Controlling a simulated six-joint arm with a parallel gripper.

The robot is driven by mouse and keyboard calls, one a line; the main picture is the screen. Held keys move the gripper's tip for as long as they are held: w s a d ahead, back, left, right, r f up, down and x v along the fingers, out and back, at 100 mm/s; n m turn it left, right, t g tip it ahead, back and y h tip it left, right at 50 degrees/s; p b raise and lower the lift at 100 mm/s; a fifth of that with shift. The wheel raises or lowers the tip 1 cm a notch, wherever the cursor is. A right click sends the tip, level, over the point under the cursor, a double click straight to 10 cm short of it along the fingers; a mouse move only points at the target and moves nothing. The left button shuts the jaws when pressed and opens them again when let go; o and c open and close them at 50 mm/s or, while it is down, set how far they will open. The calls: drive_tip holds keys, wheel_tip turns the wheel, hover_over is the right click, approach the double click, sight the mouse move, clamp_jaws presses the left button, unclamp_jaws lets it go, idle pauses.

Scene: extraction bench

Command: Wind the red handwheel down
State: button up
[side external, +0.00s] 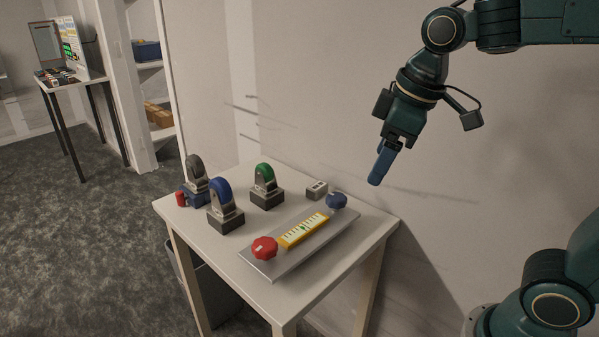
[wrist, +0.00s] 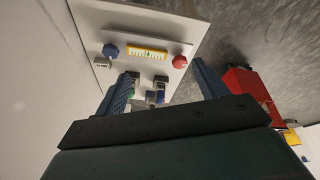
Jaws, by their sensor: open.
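The red handwheel (side external: 264,247) sits at the near left end of a grey panel (side external: 283,262) on the table. It also shows in the wrist view (wrist: 180,62), at the right end of the panel. A blue handwheel (side external: 336,200) is at the panel's other end, with a yellow scale (side external: 303,230) between the two. My gripper (side external: 378,180) is above and to the right of the table, well away from both wheels. In the wrist view its two fingers (wrist: 160,85) stand wide apart with nothing held between them.
Wheels on dark blocks stand on the table's left part: blue (side external: 221,192), green (side external: 264,175) and grey (side external: 196,168). A small grey box (side external: 316,189) lies near the blue handwheel. The wall runs close behind the table. The space above the panel is clear.

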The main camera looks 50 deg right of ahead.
drive_tip(key=w+a+f+n+g, duration=0.2)
drive_tip(key=w+a+n, duration=0.2)
drive_tip(key=w, duration=0.6)
drive_tip(key=n+g, duration=0.2)
drive_tip(key=n, duration=0.2)
hover_over(265, 243)
wheel_tip(265, 243, down, 7)
drive_tip(key=shift+f, duration=0.2)
drive_tip(key=shift+f, duration=6.85)
drive_tip(key=c, duration=1)
